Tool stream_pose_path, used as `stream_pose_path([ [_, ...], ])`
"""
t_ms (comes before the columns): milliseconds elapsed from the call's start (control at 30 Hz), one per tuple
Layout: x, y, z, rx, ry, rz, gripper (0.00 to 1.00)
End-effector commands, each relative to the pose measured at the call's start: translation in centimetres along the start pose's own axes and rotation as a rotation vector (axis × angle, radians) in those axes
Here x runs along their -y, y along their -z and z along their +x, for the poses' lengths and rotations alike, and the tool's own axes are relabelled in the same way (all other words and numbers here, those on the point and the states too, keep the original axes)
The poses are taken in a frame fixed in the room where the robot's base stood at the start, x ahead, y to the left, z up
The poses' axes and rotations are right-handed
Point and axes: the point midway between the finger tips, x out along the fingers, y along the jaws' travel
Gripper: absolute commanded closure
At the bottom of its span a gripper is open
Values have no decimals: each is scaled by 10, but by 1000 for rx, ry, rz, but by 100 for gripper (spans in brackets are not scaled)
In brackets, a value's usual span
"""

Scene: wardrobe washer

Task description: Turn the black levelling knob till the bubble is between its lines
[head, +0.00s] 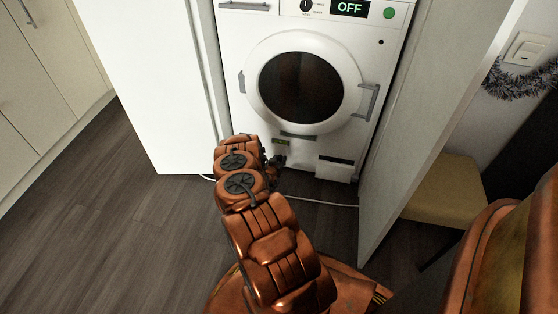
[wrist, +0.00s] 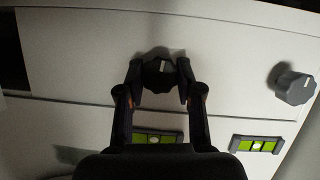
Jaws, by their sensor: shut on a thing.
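The black levelling knob (wrist: 157,77), with a pale mark on its face, sits on the washer's white lower front (wrist: 80,70) in the wrist view. My gripper (wrist: 158,82) is shut on it, one finger on each side. Near it is a green level vial (wrist: 168,137), partly hidden by my gripper's body. A pale bubble shows near the vial's middle, but I cannot tell exactly how it sits against the lines. In the head view my gripper (head: 277,161) is at the washer's lower front, below a small green vial (head: 281,142); the knob is hidden there.
A grey knob (wrist: 295,84) and a second green vial (wrist: 257,145) are at the right in the wrist view. The washer (head: 235,50) stands between an open white door (head: 150,80) and a wardrobe panel (head: 430,100). A white cord (head: 335,204) lies on the floor.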

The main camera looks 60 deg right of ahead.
Motion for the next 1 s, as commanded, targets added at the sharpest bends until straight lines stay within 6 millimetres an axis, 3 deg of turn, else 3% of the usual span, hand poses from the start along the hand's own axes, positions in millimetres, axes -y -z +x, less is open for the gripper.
stream_pose_path([
  [733,0,0,0,0,-51,-123,99],
  [767,0,0,0,0,-51,-123,63],
  [1000,0,0,0,0,-51,-123,39],
])
